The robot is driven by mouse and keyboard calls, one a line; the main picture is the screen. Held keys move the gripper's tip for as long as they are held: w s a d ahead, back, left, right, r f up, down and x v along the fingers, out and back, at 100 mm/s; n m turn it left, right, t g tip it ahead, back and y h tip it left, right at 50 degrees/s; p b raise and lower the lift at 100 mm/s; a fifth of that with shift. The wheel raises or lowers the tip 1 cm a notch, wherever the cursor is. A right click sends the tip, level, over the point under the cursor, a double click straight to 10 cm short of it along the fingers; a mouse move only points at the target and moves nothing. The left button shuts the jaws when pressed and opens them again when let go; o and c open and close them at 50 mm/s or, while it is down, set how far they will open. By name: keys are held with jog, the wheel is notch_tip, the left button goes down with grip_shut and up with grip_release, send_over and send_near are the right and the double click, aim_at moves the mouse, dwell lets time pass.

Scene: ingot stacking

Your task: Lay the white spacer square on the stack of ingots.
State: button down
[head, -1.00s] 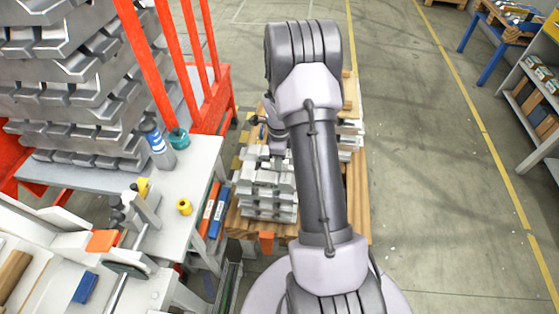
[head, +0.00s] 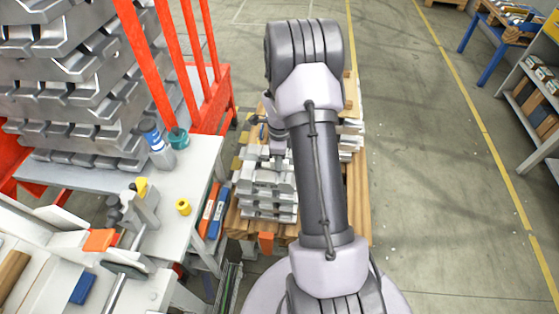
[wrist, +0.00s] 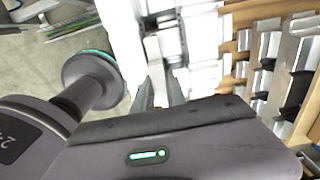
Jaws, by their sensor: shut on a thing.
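The stack of silver ingots (head: 268,207) stands on a wooden pallet left of my arm in the head view. In the wrist view the stack is bright and washed out, beyond the fingers. My gripper (wrist: 160,92) is shut on a narrow pale piece (wrist: 155,62), which looks like the white spacer square seen near edge-on. The gripper is over the stack. In the head view my arm hides much of the gripper and the spacer. I cannot tell whether the spacer touches the top ingots.
More ingots (wrist: 292,75) lie on the pallet's slats (wrist: 240,50) to the right in the wrist view.

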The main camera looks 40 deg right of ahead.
jog(key=shift+f+b, duration=0.35)
jog(key=shift+f, duration=0.1)
jog(key=c, duration=1.6)
grip_release()
jog(key=shift+r, duration=0.15)
jog(key=shift+r+p, duration=0.85)
jog(key=shift+r, duration=0.6)
jog(key=o, duration=0.6)
jog(key=shift+c, duration=0.2)
